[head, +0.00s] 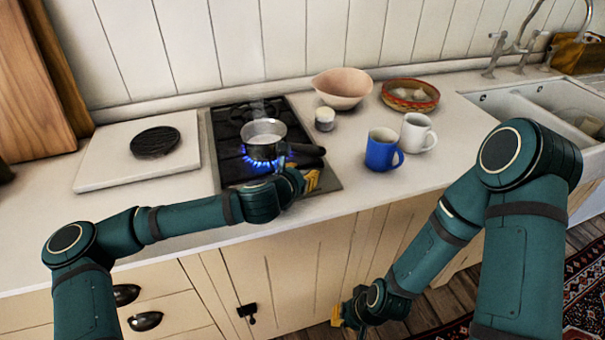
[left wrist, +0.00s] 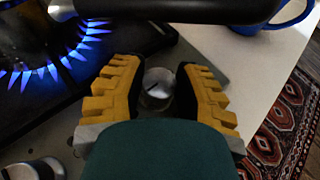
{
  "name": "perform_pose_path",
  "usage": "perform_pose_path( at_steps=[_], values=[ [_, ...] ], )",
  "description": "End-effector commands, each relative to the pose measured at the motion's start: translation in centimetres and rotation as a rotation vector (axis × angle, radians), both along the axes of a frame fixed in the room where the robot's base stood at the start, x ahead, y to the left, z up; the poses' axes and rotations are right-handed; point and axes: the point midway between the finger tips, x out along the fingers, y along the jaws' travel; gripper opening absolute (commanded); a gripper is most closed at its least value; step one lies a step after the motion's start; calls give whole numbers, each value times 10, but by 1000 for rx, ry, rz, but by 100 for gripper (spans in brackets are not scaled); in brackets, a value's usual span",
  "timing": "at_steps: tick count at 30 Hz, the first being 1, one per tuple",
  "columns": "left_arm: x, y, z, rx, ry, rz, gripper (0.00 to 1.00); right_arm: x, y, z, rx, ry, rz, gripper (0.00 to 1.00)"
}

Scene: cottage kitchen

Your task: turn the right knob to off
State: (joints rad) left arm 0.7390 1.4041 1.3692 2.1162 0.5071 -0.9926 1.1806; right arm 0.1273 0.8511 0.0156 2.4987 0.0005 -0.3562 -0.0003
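The right knob (left wrist: 157,88), small and pale metal with a dark mark on its top, sits on the cooktop's front strip between my left gripper's fingers in the left wrist view. My left gripper (left wrist: 157,95) is open around it, with a gap showing on both sides. In the head view the left gripper (head: 312,181) is at the cooktop's front right corner, and my arm hides the knobs. A second knob (left wrist: 35,170) is partly in view at the lower left. My right gripper (head: 337,316) hangs low before the cabinets; its fingers are too small to judge.
A saucepan (head: 263,140) stands over a blue flame (head: 262,165); its dark handle (head: 306,149) reaches right, close above my left gripper. A blue mug (head: 381,150), white mug (head: 416,133) and small jar (head: 325,119) stand to the right. A pale board (head: 95,170) lies left.

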Motion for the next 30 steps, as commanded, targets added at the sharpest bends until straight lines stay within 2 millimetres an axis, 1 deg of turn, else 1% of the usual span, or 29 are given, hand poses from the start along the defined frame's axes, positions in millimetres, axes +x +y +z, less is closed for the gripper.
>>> perform_pose_path(
  at_steps=[5,15,21,25,30],
  values=[
    [1,0,2,2,1,-30,0,-1,0,8,0,3,0,0],
    [1,0,4,3,2,-227,0,-7,1,44,4,18,4,0],
    [1,0,3,3,2,-337,0,-6,1,62,2,14,-1,0],
    [0,-1,2,1,1,-381,0,-4,0,67,1,10,-5,0],
    [0,-1,0,-2,0,-400,0,-3,0,68,1,9,-6,0]
  ],
)
